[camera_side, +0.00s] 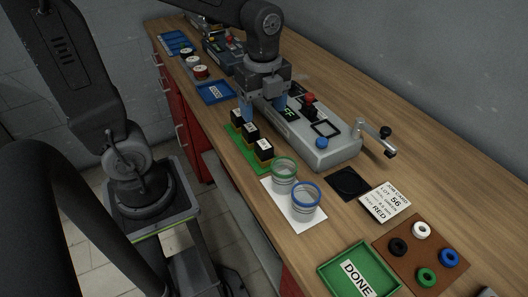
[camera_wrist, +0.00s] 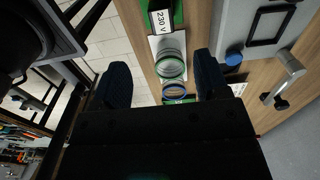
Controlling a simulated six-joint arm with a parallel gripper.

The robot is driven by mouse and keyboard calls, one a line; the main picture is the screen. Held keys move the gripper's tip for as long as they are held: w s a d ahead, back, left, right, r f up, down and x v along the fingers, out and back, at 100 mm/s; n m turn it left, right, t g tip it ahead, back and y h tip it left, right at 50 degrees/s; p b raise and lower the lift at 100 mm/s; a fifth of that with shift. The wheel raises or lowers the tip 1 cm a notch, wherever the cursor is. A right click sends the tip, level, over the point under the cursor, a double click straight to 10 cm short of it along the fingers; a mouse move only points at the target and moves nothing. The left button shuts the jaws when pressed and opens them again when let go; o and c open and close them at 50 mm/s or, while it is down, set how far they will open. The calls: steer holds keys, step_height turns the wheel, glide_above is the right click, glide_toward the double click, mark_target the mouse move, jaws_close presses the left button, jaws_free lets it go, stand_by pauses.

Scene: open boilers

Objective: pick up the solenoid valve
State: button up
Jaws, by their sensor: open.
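Several black blocks with white labels stand in a row on a green tray (camera_side: 240,137) in the side view. The nearest block (camera_side: 264,150) is at the tray's front end, the middle block (camera_side: 250,131) behind it. They look like the valve parts; I cannot tell which one is the solenoid valve. In the wrist view a label reading 230 V (camera_wrist: 160,21) shows at the top, on a green edge. My gripper (camera_side: 263,114) is open with blue fingers, above and beside the far end of the row, and seems empty. Its fingers also show in the wrist view (camera_wrist: 162,78).
A green DONE tray (camera_side: 335,265) and a brown ring board (camera_side: 408,271) are nearer the front.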

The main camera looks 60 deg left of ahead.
mark_target(264, 144)
step_height(264, 144, down, 13)
steer(key=shift+w+f, duration=0.1)
stand_by(0.5)
steer(key=shift+c, duration=0.3)
steer(key=c, duration=1.1)
steer(key=shift+r, duration=0.2)
